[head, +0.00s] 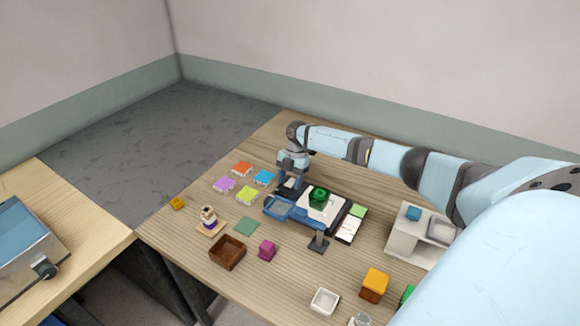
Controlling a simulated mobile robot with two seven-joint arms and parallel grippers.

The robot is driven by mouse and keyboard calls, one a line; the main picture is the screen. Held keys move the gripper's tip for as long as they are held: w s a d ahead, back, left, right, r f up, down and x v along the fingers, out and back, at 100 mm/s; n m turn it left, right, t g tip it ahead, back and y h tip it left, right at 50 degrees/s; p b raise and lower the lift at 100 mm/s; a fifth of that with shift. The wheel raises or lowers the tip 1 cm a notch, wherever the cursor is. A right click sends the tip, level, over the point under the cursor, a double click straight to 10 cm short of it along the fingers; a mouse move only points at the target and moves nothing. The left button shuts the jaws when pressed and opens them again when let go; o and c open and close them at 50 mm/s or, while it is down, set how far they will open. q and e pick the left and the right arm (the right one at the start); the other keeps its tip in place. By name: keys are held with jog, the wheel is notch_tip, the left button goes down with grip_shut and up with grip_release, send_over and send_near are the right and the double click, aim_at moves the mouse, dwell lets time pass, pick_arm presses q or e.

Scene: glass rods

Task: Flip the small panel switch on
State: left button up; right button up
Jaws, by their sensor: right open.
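My right gripper (292,186) is at the far side of the wooden table, pointing down, with its jaws open. A small pale piece (291,183) shows at its fingers, just behind the blue tray; it may be the small panel switch, but it is too small to tell. The switch lever and its position cannot be made out, nor whether the fingers touch it. My left gripper is not in view.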

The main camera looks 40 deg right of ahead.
jog(key=b+v, duration=0.2)
jog(key=v, duration=1.1)
jog(key=shift+r, duration=0.4)
jog(key=shift+d, duration=0.15)
